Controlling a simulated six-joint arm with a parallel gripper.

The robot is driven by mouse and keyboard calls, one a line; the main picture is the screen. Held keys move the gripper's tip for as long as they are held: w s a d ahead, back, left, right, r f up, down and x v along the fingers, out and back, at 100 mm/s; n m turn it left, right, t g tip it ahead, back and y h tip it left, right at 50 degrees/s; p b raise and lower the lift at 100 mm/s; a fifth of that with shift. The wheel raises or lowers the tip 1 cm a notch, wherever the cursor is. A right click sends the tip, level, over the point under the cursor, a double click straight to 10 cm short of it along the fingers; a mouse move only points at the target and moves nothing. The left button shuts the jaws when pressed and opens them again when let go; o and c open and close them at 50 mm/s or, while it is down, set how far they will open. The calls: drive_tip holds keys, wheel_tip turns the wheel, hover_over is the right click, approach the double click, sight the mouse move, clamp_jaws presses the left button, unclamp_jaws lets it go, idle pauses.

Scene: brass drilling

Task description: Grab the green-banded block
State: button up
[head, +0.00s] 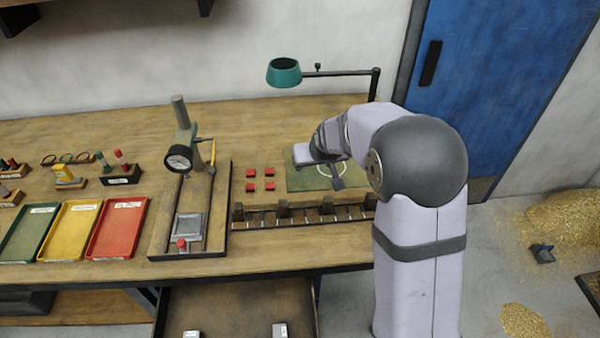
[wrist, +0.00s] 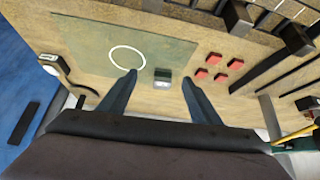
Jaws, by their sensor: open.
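A small grey metal block (wrist: 162,74) with a dark greenish side sits near the edge of the green mat (wrist: 90,45) in the wrist view. It looks like the green-banded block, but its band is too small to make out for sure. My gripper (wrist: 159,77) is open, with its two fingers apart and the block showing between their tips. I cannot tell from this view how far above the block the fingertips are. In the head view my gripper (head: 337,183) hangs over the green mat (head: 300,182), and I cannot make out the block there.
Several red squares (head: 250,187) lie left of the mat. A slotted rack (head: 300,213) runs along the bench front. A green-shaded lamp (head: 284,72) overhangs the back.

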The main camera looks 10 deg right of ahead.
drive_tip(key=w+f, duration=0.1)
drive_tip(key=w, duration=0.1)
drive_tip(key=w+a+f+t+b, duration=0.1)
drive_tip(key=w, duration=0.2)
drive_tip(key=w+a+f+t+b, duration=0.1)
drive_tip(key=w, duration=0.1)
drive_tip(key=shift+w+a+y, duration=0.1)
drive_tip(key=shift+w+y, duration=0.2)
drive_tip(key=shift+w+a+r, duration=0.1)
drive_tip(key=shift+w+r, duration=0.05)
drive_tip(key=shift+w, duration=0.3)
drive_tip(key=shift+x, duration=1)
drive_tip(key=shift+p, duration=0.35)
drive_tip(key=shift+d+p+x, duration=0.2)
drive_tip(key=shift+p+x, duration=0.85)
drive_tip(key=shift+x, duration=1.5)
drive_tip(key=shift+s, duration=0.1)
clamp_jaws()
